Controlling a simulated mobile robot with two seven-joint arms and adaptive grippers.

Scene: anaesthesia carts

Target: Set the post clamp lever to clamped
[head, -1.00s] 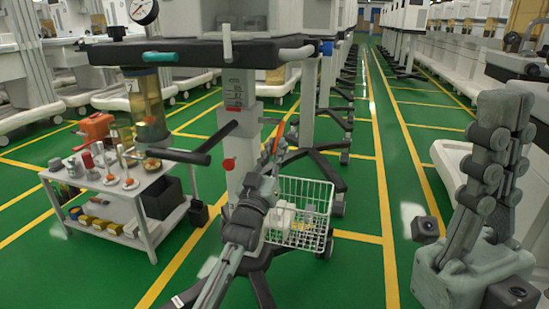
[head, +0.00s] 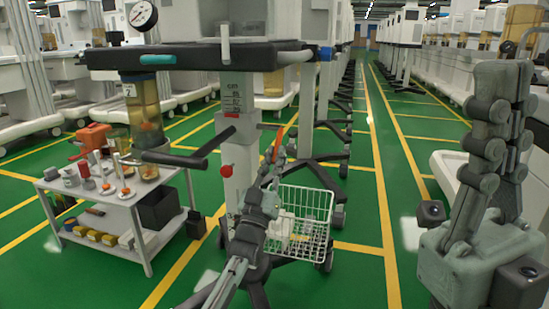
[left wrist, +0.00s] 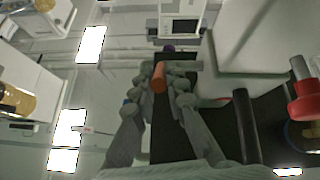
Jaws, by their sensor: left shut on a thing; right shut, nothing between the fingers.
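The orange lever (head: 279,143) stands out beside the white post (head: 240,130), tilted up. My left gripper (head: 270,172) reaches up to it and is shut on its lower part. In the left wrist view the orange lever end (left wrist: 158,78) sits between the two fingers. The post carries a printed centimetre scale and a red knob (head: 227,171). A clamp body is not clearly visible behind my gripper. My right gripper (head: 503,75) stands upright at the right, shut and empty, away from the post.
A black bar handle (head: 203,150) juts from the post to the left of my left gripper. A white wire basket (head: 305,220) hangs low behind it. A dark tabletop (head: 190,55) is above. A small cart (head: 130,200) with supplies stands left. Green floor is clear at centre right.

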